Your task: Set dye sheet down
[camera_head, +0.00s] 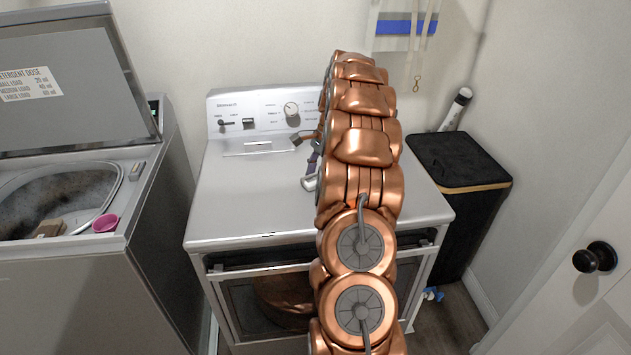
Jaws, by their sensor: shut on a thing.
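My copper arm rises across the middle of the view, and its far end comes down behind it over the dryer top (238,205). My gripper (309,160) shows only in part at the arm's left edge, above the dryer top; my arm covers the rest. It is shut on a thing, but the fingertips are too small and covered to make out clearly. A small purple-blue patch shows there, and I cannot tell whether it is the dye sheet. No other dye sheet stands out in view.
The dryer's control panel (262,112) stands behind its top, whose left part is clear. At left is an open washer (150,185) with a pink cup (106,222) on its rim. A black hamper (455,165) and a door knob (595,257) are at right.

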